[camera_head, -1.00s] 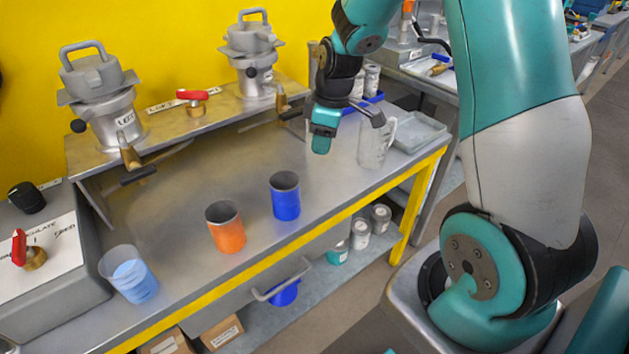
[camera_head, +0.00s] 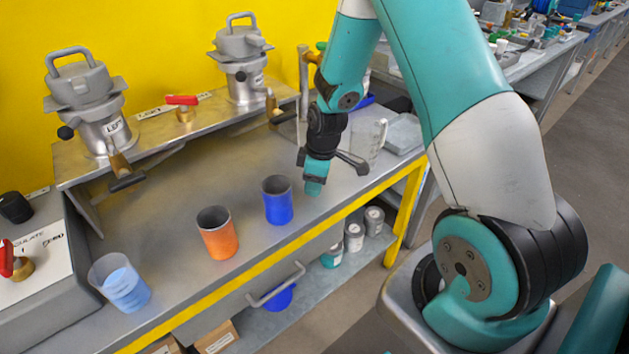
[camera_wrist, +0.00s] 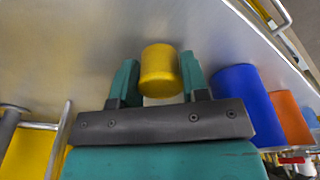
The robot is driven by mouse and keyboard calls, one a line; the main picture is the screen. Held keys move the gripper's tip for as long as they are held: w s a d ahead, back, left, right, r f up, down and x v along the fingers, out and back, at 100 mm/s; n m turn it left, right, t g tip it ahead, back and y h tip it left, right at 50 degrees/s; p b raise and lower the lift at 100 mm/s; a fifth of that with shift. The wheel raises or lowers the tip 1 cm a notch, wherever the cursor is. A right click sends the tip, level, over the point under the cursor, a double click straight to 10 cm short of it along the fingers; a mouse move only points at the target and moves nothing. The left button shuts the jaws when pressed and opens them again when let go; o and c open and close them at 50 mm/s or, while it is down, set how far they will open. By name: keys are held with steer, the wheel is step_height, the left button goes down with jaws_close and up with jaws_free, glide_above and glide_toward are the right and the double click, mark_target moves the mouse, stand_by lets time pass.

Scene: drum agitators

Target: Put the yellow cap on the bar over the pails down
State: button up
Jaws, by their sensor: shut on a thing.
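My gripper (camera_head: 313,188) points down over the bench top, right of the blue cup and close to it. In the wrist view my gripper (camera_wrist: 160,80) is shut on the yellow cap (camera_wrist: 159,72), a short cylinder held between its two teal fingers. The cap is hidden in the head view. I cannot tell whether it touches the bench. Several small pails (camera_head: 354,237) stand on the shelf under the bench. I cannot tell which part is the bar over them; a bent metal handle (camera_head: 277,287) is on the drawer front to their left.
A blue cup (camera_head: 278,203) and an orange cup (camera_head: 218,235) stand left of my gripper; the blue one also shows in the wrist view (camera_wrist: 248,105). A clear cup with blue contents (camera_head: 122,285) stands further left. A clear pitcher (camera_head: 366,142) is behind my gripper.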

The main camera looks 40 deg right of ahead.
steer(key=o, duration=1)
step_height(320, 180, up, 12)
steer(key=s+d+f, duration=0.1)
steer(key=s+a+r+y, duration=0.1)
steer(key=s+a+r, duration=0.35)
steer(key=a, duration=0.25)
steer(key=s+a+r+y, duration=0.1)
steer(key=s+a+r, duration=0.2)
steer(key=a+r, duration=0.25)
steer(key=shift+m+g+y, duration=0.5)
steer(key=shift+m+g, duration=0.2)
steer(key=shift+m, duration=0.1)
steer(key=s+a+r, duration=0.1)
steer(key=s+a, duration=0.2)
steer(key=s, duration=0.1)
steer(key=s+a+r, duration=0.1)
steer(key=s+a, duration=0.2)
steer(key=s, duration=0.2)
steer(key=s+a+r, duration=0.2)
steer(key=s+a, duration=0.2)
steer(key=s, duration=0.1)
